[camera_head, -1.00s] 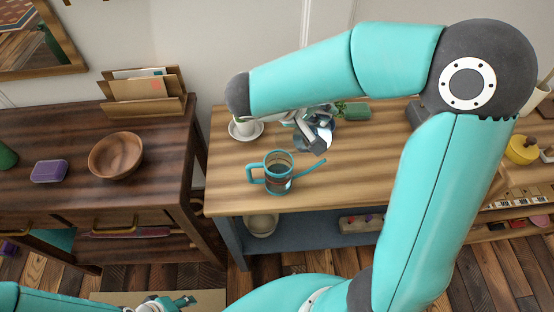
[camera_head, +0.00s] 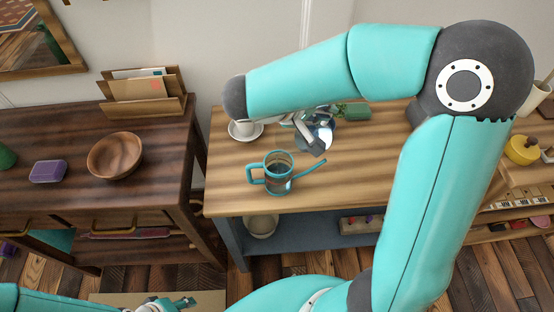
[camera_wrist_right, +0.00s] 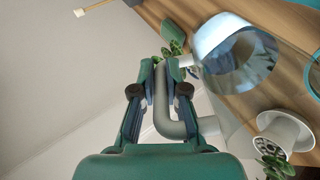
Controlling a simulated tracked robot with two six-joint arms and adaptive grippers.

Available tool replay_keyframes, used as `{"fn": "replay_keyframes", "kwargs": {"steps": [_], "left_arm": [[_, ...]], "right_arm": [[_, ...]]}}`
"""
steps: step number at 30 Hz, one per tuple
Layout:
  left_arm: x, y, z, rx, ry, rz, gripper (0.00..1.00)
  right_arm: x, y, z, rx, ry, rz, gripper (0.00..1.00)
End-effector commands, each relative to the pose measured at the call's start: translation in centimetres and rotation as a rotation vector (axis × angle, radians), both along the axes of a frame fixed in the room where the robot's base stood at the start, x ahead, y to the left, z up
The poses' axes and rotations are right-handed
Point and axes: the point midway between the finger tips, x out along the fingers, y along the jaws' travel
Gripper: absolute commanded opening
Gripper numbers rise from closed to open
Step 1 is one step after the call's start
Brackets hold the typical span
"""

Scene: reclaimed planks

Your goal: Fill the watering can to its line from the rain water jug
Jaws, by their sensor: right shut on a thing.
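The watering can (camera_head: 278,184) is see-through with a teal rim, handle and spout. It stands upright on the wooden bench, its spout pointing right, with dark water showing inside. My right gripper (camera_wrist_right: 158,75) is shut on the grey handle of the clear rain water jug (camera_wrist_right: 238,55), behind the can. Part of the jug (camera_head: 318,136) shows in the head view beyond my gripper; the arm and gripper hide the rest, and its tilt is hard to judge. The can's fill line is too small to make out. My left gripper (camera_head: 178,303) is low at the bottom edge, its fingers unclear.
A green-leaved plant (camera_head: 352,111) lies near the jug. A darker table at left holds a wooden bowl (camera_head: 115,155) and a purple box (camera_head: 48,171). The bench front is clear.

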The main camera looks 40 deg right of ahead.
Motion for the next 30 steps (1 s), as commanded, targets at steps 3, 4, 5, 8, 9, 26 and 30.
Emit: {"fn": "replay_keyframes", "kwargs": {"steps": [3, 4, 5, 8, 9, 26, 30], "left_arm": [[0.0, 0.0, -0.02, 0.0, 0.0, 0.0, 0.4], [0.0, 0.0, -0.03, 0.0, 0.0, 0.0, 0.4], [0.0, 0.0, -0.03, 0.0, 0.0, 0.0, 0.4], [0.0, 0.0, -0.06, 0.0, 0.0, 0.0, 0.4], [0.0, 0.0, -0.07, 0.0, 0.0, 0.0, 0.4], [0.0, 0.0, -0.2, 0.0, 0.0, 0.0, 0.4], [0.0, 0.0, -0.23, 0.0, 0.0, 0.0, 0.4]], "right_arm": [[0.02, 0.01, 0.11, -0.005, -0.001, 0.0, 0.0], [0.02, 0.01, 0.12, -0.005, -0.001, 0.0, 0.0], [0.02, 0.02, 0.13, -0.006, -0.001, 0.0, 0.0], [0.02, 0.03, 0.16, -0.009, -0.001, 0.0, 0.0], [0.02, 0.04, 0.17, -0.01, -0.001, 0.0, 0.0], [0.04, 0.16, 0.35, -0.028, -0.001, 0.0, 0.0], [0.03, 0.18, 0.4, -0.032, -0.001, 0.0, 0.0]]}}
